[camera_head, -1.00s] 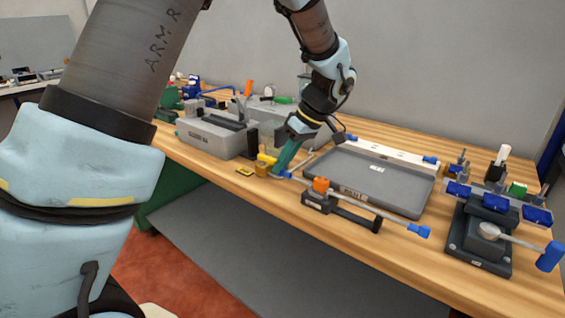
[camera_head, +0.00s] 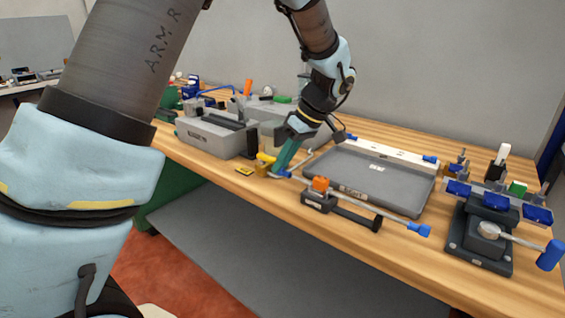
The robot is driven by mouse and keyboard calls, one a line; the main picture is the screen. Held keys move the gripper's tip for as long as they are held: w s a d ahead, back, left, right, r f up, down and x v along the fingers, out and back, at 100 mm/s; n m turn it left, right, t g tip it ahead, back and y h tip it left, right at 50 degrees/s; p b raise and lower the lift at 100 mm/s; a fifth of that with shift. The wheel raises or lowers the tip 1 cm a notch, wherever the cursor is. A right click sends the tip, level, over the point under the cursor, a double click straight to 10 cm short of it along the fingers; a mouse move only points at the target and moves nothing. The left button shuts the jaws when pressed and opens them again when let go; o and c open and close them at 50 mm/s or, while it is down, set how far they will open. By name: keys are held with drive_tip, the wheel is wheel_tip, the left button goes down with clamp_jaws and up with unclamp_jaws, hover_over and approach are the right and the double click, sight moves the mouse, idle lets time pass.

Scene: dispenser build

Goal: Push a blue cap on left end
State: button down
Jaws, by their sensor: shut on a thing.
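A long thin grey rod (camera_head: 352,203) lies across a black holder with an orange clamp (camera_head: 320,184) near the table's front edge. A blue cap (camera_head: 419,229) sits on the rod's right end. Another small blue cap (camera_head: 284,173) shows at the rod's left end, by my fingertips; I cannot tell how far on it sits. My gripper (camera_head: 280,171) has teal fingers reaching down to this left end. It is shut on the small blue cap, which its fingers partly hide.
A grey tray (camera_head: 400,197) lies behind the rod. A dark fixture with blue parts (camera_head: 482,240) stands at the right. A yellow block (camera_head: 264,162) stands close left of my fingers, and a grey machine (camera_head: 205,138) behind it.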

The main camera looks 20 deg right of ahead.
drive_tip(key=shift+s+d, duration=0.3)
drive_tip(key=shift+s, duration=0.25)
drive_tip(key=shift+s+d, duration=0.3)
drive_tip(key=shift+s, duration=0.2)
idle(0.9)
drive_tip(key=shift+c, duration=2.4)
unclamp_jaws()
drive_tip(key=shift+r, duration=0.15)
wheel_tip(320, 180, up, 7)
drive_tip(key=p, duration=0.4)
